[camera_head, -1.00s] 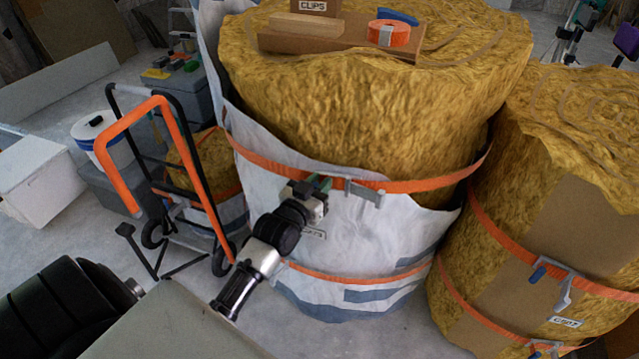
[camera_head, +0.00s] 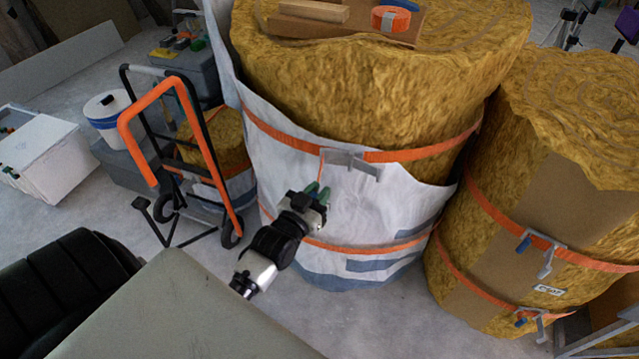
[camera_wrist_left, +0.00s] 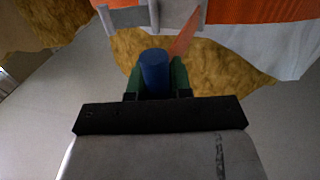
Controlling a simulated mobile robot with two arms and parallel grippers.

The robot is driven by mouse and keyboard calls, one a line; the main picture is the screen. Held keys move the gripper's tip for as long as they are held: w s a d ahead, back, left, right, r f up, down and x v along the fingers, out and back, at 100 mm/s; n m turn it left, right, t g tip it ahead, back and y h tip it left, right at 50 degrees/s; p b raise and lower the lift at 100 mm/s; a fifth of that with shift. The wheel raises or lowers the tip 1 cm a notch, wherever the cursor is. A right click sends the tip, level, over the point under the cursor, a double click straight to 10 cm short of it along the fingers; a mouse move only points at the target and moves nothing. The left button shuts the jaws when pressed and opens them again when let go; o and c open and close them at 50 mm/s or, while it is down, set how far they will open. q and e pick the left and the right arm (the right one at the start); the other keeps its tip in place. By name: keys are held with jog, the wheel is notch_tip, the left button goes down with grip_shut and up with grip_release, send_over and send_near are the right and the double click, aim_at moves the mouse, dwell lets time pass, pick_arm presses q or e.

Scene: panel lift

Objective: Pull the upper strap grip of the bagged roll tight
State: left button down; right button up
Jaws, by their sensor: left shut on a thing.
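The bagged roll (camera_head: 300,165) is a large yellow fibrous roll in a white wrap with blue patches. An upper orange strap (camera_head: 425,148) and a lower orange strap (camera_head: 370,248) ring it. The upper strap passes through a grey buckle (camera_head: 350,161). My left gripper (camera_head: 317,192) is below and slightly left of that buckle. In the left wrist view its green fingers are shut on the blue grip (camera_wrist_left: 154,66). A narrow orange strap tail (camera_wrist_left: 184,38) runs from near the grip toward the buckle (camera_wrist_left: 150,16). My right gripper is out of view.
A second yellow roll (camera_head: 540,130) with two buckled orange straps stands close on the right. An orange-and-black hand truck (camera_head: 182,95) stands left of the bagged roll. A board (camera_head: 345,29) with orange tape (camera_head: 390,18) lies on top. Bare floor shows in front.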

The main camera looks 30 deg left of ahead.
pick_arm(q)
jog(key=shift+d+f, duration=0.1)
jog(key=shift+f, duration=0.2)
jog(key=c, duration=1.3)
grip_release()
jog(key=shift+o, duration=1.3)
jog(key=shift+s+r, duration=0.2)
jog(key=shift+r, duration=0.05)
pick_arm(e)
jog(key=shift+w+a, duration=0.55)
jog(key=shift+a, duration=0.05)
pick_arm(q)
jog(key=s+b, duration=0.1)
jog(key=s, duration=0.9)
jog(key=shift+s+d, duration=0.2)
jog(key=shift+s, duration=0.15)
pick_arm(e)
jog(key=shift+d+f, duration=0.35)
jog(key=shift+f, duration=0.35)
